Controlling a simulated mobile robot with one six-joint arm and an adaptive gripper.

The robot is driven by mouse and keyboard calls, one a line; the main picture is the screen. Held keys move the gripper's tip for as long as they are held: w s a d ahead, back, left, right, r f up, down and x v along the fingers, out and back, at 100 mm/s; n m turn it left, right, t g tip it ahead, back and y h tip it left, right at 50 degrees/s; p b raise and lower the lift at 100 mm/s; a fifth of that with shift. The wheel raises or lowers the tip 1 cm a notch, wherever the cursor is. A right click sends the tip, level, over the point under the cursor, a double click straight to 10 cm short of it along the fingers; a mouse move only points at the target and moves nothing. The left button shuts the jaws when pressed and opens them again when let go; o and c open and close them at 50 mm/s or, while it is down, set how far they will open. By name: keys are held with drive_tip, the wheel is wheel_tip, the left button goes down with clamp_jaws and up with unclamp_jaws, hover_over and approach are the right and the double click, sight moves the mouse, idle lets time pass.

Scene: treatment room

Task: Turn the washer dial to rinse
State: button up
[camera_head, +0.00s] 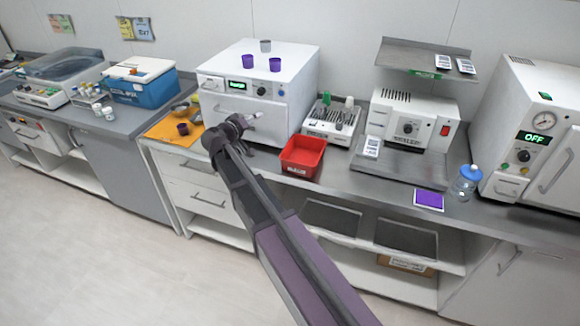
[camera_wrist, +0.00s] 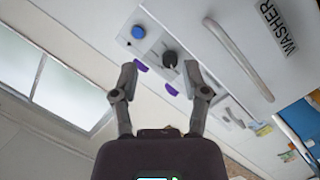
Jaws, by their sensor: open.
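The washer (camera_head: 215,84) is a white box on the counter in the head view, with a lit green display and a long door handle. Its black dial (camera_head: 261,90) is on the right of the front panel. My gripper (camera_head: 249,120) is in front of the washer's lower front. In the wrist view my gripper (camera_wrist: 160,74) is open and empty, with the dial ahead between its fingers, apparently apart. The dial's setting is too small to read.
An orange mat (camera_head: 165,130) and a blue cooler (camera_head: 142,88) are left. The floor in front is clear.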

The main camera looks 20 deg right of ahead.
drive_tip(key=s+d+f+g+y+p, duration=0.1)
drive_tip(key=s+d+f+g, duration=0.3)
drive_tip(key=s, duration=0.5)
drive_tip(key=s+d+f+m+g+y+p, duration=0.1)
drive_tip(key=s+d+f+g+y+p, duration=0.1)
drive_tip(key=s, duration=0.6)
drive_tip(key=shift+s+d+f+g+y, duration=0.35)
drive_tip(key=shift+d+f+g+y, duration=0.55)
drive_tip(key=shift+d+f+y, duration=0.25)
drive_tip(key=shift+s, duration=0.1)
drive_tip(key=s+a+f+g+y, duration=0.1)
drive_tip(key=s+f+y, duration=0.1)
drive_tip(key=s, duration=0.5)
drive_tip(key=s+a+f+n+g+y, duration=0.1)
drive_tip(key=s+a+g+y, duration=0.1)
drive_tip(key=s+y, duration=0.2)
drive_tip(key=s, duration=0.3)
drive_tip(key=shift+a+f, duration=0.25)
drive_tip(key=shift+f, duration=0.1)
drive_tip(key=shift+y, duration=0.25)
